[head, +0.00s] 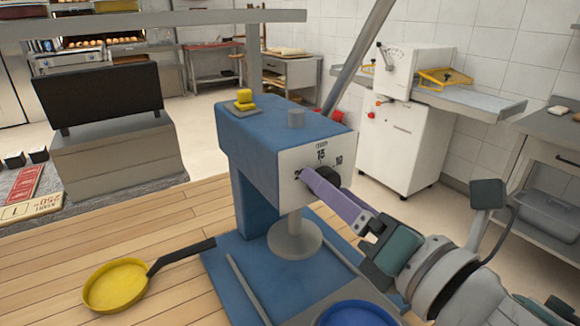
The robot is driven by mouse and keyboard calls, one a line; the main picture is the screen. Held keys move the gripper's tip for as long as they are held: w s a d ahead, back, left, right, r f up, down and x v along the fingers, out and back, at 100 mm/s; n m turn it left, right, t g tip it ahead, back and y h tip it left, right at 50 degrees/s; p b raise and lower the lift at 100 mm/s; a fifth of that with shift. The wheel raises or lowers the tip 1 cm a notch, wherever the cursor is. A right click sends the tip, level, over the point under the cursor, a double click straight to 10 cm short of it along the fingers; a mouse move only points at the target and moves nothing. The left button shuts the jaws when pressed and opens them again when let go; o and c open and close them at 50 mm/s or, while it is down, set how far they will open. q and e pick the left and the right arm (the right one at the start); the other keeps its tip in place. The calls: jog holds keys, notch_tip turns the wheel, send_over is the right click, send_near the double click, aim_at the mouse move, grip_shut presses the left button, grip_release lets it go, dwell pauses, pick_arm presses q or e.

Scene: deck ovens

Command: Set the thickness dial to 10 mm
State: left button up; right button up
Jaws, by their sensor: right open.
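The blue machine (255,136) stands on the wooden counter, with a white dial plate (294,158) on its front face. Numbers show around the dial: one like 15 at the top, one like 10 at the right, and one at the left partly covered. The dark round dial knob (329,174) is partly hidden by my right gripper (318,184). My right gripper comes in from the lower right, its purple finger at the knob. It is open; I cannot tell whether it touches the knob. The dial's pointer setting cannot be read. My left gripper is not in view.
A yellow pan (117,285) with a dark handle lies left of the machine. A blue round dish (355,315) is at the front edge. A yellow object (244,98) sits on the machine's top. A white dough sheeter (410,120) stands behind. Open counter lies at left.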

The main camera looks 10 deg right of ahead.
grip_shut()
dwell(0.7)
